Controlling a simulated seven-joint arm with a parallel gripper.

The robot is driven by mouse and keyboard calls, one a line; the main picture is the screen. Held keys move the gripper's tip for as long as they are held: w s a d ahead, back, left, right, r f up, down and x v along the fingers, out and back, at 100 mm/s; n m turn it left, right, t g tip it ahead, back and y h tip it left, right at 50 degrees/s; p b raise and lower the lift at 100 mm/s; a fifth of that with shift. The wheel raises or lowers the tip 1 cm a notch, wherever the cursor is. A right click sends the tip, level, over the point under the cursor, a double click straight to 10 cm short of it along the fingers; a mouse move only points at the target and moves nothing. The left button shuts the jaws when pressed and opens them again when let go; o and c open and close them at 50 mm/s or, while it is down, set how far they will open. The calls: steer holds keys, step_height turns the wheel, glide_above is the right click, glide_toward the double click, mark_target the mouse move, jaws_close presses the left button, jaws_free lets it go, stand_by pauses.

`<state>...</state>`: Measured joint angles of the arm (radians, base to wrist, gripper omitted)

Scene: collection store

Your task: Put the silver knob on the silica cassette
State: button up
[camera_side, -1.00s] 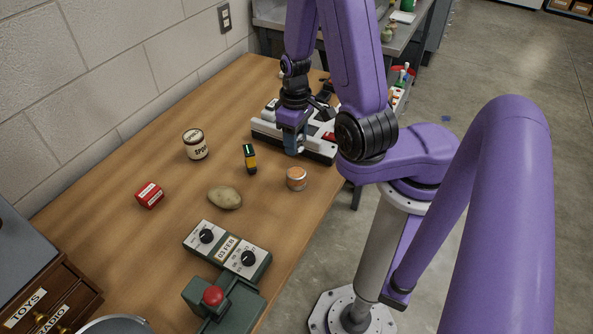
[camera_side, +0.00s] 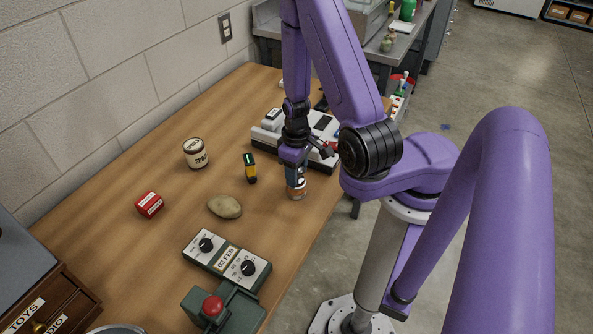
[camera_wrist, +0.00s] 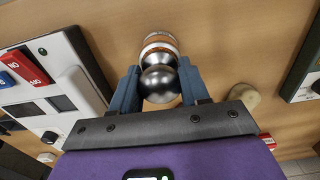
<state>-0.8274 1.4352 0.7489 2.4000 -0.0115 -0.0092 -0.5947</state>
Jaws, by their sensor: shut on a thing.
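The silver knob (camera_wrist: 160,84) is a shiny ball between the two blue fingers of my gripper (camera_wrist: 159,74) in the wrist view. My gripper (camera_side: 297,176) is shut on it and points down at the table's right side. A small round tin-like piece with an orange and white band, apparently the silica cassette (camera_side: 296,193), stands right below the fingers. It also shows just beyond the knob in the wrist view (camera_wrist: 158,41). I cannot tell whether knob and cassette touch.
A white device (camera_side: 268,132) stands behind my gripper. A green control box (camera_side: 227,259) is in front.

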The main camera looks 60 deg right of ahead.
steer(key=shift+f, duration=0.2)
steer(key=o, duration=1.2)
step_height(320, 180, up, 12)
steer(key=w+a+r+n, duration=0.4)
steer(key=w+a, duration=0.2)
steer(key=s+a+r+n, duration=0.1)
steer(key=s+r+n, duration=0.1)
steer(key=s, duration=0.4)
steer(key=s+a+r+n, duration=0.1)
steer(key=s+r+n, duration=0.1)
steer(key=s, duration=0.4)
steer(key=s+a+r+n, duration=0.1)
steer(key=s+r+n, duration=0.1)
steer(key=s+n, duration=0.2)
steer(key=shift+s+a+r+n, duration=0.1)
steer(key=shift+s+r+n, duration=0.1)
steer(key=shift+s, duration=0.5)
steer(key=shift+s+a+r+n, duration=0.1)
steer(key=shift+s+r, duration=0.1)
steer(key=shift+s, duration=0.45)
